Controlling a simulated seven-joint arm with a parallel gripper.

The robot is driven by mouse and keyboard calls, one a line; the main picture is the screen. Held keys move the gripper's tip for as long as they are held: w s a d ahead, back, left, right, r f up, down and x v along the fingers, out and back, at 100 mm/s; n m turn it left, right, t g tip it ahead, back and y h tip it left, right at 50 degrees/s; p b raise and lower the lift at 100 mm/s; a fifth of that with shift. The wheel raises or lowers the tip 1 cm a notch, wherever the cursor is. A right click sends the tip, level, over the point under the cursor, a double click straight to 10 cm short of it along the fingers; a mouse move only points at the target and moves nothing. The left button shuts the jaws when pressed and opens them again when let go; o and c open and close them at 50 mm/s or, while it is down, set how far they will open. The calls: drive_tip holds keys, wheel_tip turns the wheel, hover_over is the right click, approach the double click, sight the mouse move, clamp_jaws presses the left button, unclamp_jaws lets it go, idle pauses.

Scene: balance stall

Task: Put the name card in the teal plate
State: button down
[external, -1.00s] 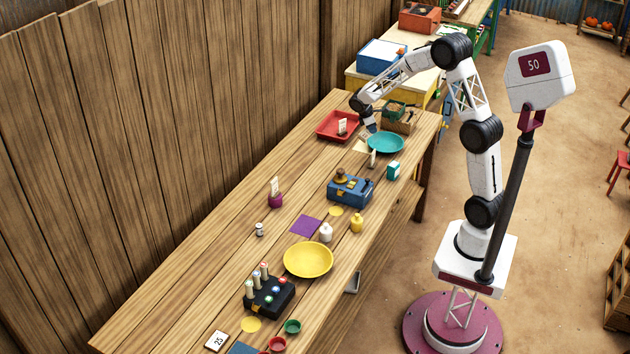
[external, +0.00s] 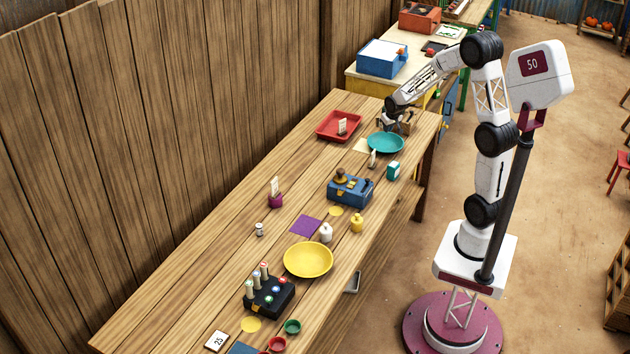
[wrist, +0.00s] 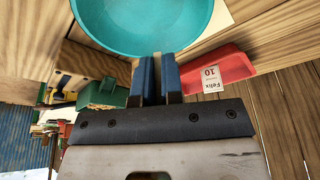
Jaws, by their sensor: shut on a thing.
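My gripper (external: 388,126) is over the far end of the table, just behind the teal plate (external: 385,143). In the wrist view my gripper (wrist: 156,62) has its blue fingers close together on something narrow, seen edge-on, too little visible to name. The teal plate also shows in the wrist view (wrist: 145,22), beyond the fingertips; its visible inside is empty. A white card (external: 342,125) stands in the red tray (external: 325,133) left of the plate; in the wrist view this card (wrist: 212,78) reads "Felix" and "10". Another small card (external: 373,157) stands in front of the plate.
A wooden crate (external: 408,121) with a green thing (wrist: 102,94) is beside my gripper. A teal-and-white box (external: 393,171) and a blue box (external: 350,190) are nearer. A card stands in a purple holder (external: 276,199). A yellow bowl (external: 308,260) is mid-table.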

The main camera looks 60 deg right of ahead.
sight(387, 149)
drive_tip(key=shift+s+d+r+m+h, duration=0.25)
drive_tip(key=shift+s+d+m+h, duration=0.3)
drive_tip(key=shift+m, duration=0.45)
drive_tip(key=shift+a, duration=0.1)
drive_tip(key=shift+f, duration=0.1)
drive_tip(key=shift+f, duration=5.4)
drive_tip(key=c, duration=1.2)
unclamp_jaws()
drive_tip(key=shift+o, duration=0.2)
wheel_tip(387, 149, up, 7)
